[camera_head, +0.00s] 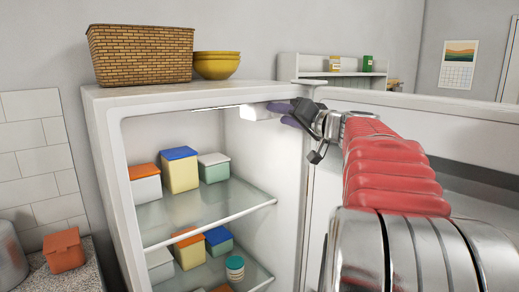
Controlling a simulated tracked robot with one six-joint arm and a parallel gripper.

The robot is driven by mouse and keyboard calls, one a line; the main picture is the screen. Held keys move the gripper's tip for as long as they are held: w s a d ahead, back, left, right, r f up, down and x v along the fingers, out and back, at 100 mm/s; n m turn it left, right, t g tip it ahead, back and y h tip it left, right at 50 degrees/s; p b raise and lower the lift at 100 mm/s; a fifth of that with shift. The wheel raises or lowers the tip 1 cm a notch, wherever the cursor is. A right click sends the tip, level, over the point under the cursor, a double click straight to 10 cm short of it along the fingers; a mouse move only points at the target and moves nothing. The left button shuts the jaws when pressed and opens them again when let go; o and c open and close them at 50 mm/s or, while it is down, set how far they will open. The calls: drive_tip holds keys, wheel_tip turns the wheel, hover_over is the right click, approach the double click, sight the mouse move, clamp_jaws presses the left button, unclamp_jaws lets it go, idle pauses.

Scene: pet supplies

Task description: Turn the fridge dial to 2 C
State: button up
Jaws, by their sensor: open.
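The white fridge (103,97) stands open, with its door swung out to the right. A small white housing (258,112) sits under the fridge's ceiling at the upper right, beside a lit strip. I cannot make out a dial face or any temperature marks on it; my gripper covers its right side. My gripper (284,113) is at the right end of this housing, with purple fingers apart, one above the other. I cannot tell whether the fingers touch the housing or have a dial between them.
Glass shelves (215,212) hold several lidded boxes and a round jar (235,268). A wicker basket (140,53) and yellow bowls (217,66) stand on the fridge top. The open door (440,128) lies behind my arm. The space above the upper shelf's boxes is free.

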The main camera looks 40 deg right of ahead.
drive_tip(key=shift+n, duration=0.5)
